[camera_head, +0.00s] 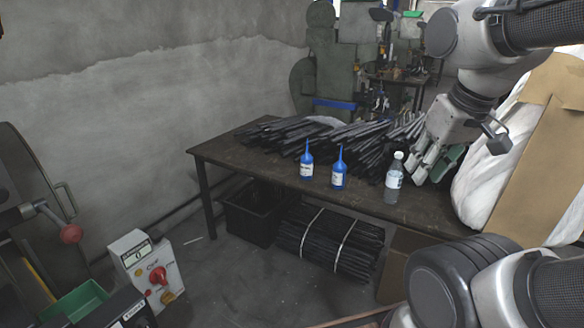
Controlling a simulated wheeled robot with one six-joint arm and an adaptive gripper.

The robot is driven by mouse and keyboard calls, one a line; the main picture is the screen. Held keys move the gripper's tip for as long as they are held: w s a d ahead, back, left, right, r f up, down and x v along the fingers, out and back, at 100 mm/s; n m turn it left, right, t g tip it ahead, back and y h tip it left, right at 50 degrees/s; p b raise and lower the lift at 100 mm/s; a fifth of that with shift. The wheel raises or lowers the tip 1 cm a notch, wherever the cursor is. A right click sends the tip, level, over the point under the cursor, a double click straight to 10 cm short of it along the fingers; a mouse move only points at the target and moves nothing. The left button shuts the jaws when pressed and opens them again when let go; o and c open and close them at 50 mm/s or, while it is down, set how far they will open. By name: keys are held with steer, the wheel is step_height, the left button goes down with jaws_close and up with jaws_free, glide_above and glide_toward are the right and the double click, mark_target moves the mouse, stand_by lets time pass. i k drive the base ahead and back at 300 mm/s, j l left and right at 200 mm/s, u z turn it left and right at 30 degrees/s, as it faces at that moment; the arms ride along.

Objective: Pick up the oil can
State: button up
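Two blue bottles with pointed blue nozzles and pale labels stand upright on the dark table; the left one (306,164) and the right one (339,169) look like oil cans. Which one the task means I cannot tell. My gripper (428,172) is at the right end of the table, to the right of both blue bottles and apart from them. Its two fingers point down with a gap between them, and I see nothing held.
A clear bottle with a white cap (393,183) stands between the blue bottles and my gripper. Dark metal strips (345,139) lie behind. A green thing (451,157) is by my gripper. White sacking (487,170) and cardboard (545,130) rise on the right. The table's front edge is clear.

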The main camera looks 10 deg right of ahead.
mark_target(307, 161)
steer(key=z, duration=0.25)
steer(key=u, duration=2.35)
steer(key=l+z, duration=0.1)
steer(key=z, duration=2.2)
steer(key=i+l+u, duration=0.25)
steer(key=i+l, duration=0.15)
steer(key=l, duration=0.25)
steer(key=i+l+u, duration=0.1)
steer(key=l, duration=0.25)
steer(key=i+l+u, duration=0.15)
steer(key=i+l, duration=0.15)
steer(key=l, duration=0.1)
